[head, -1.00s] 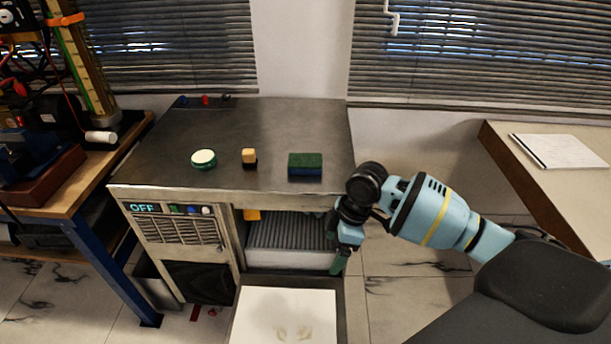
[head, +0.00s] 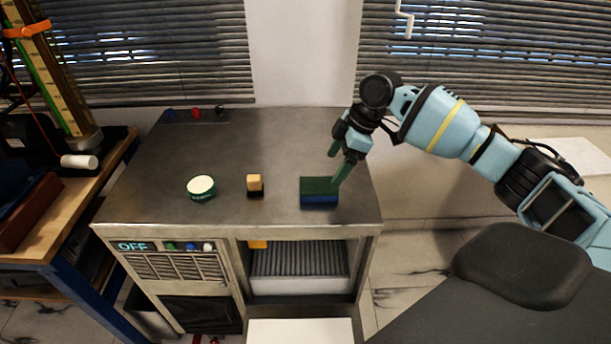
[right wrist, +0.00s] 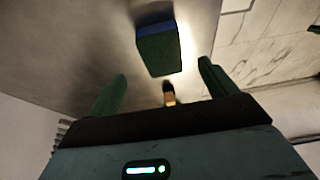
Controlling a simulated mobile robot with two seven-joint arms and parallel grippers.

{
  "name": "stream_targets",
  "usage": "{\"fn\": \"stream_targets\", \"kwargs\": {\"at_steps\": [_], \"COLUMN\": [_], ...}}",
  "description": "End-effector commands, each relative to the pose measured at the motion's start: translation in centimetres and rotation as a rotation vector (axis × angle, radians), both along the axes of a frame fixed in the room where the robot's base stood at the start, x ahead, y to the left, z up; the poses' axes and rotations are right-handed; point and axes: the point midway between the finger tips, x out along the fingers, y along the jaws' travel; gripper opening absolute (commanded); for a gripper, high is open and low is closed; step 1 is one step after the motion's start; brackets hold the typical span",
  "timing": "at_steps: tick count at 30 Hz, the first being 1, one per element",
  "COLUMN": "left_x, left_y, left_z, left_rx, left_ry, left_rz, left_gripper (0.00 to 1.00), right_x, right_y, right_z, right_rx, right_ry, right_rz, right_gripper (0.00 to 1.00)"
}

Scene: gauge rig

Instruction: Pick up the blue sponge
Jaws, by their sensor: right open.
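The blue sponge (head: 319,197) has a dark green top and lies on the metal top of the cabinet (head: 150,195), near its front right. My right gripper (head: 338,172) is above the sponge's right end, its green fingers pointing down. In the right wrist view the sponge (right wrist: 159,45) shows beyond the two open fingertips (right wrist: 163,70), with nothing between the fingers. In the head view one finger overlaps the sponge's right end; I cannot tell whether they touch. My left gripper is not in view.
A small yellow and black block (head: 255,184) and a round green-and-white tin (head: 201,187) stand left of the sponge. Small coloured pieces (head: 196,113) lie at the back edge. A wooden bench (head: 75,205) is at the left.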

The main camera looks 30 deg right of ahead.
Motion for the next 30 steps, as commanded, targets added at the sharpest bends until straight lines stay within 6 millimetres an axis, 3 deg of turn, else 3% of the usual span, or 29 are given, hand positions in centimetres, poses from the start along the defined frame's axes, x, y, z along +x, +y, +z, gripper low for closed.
{"fn": "stream_targets", "kwargs": {"at_steps": [8, 15, 23, 30], "left_x": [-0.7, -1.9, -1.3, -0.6], "left_y": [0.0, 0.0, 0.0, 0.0], "left_z": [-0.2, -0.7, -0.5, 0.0], "left_rx": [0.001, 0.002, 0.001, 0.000], "left_ry": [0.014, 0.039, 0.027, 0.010], "left_rz": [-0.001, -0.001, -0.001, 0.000], "left_gripper": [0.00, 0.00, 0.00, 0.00], "right_x": [0.0, 0.4, 0.5, 0.9], "right_y": [0.1, 0.9, 1.3, 2.7], "right_z": [-0.2, -2.1, -3.0, -6.0], "right_rx": [0.000, 0.000, -0.001, 0.000], "right_ry": [0.001, 0.002, 0.002, 0.002], "right_rz": [0.000, 0.002, 0.002, 0.000], "right_gripper": [0.85, 0.85, 0.85, 0.85]}}
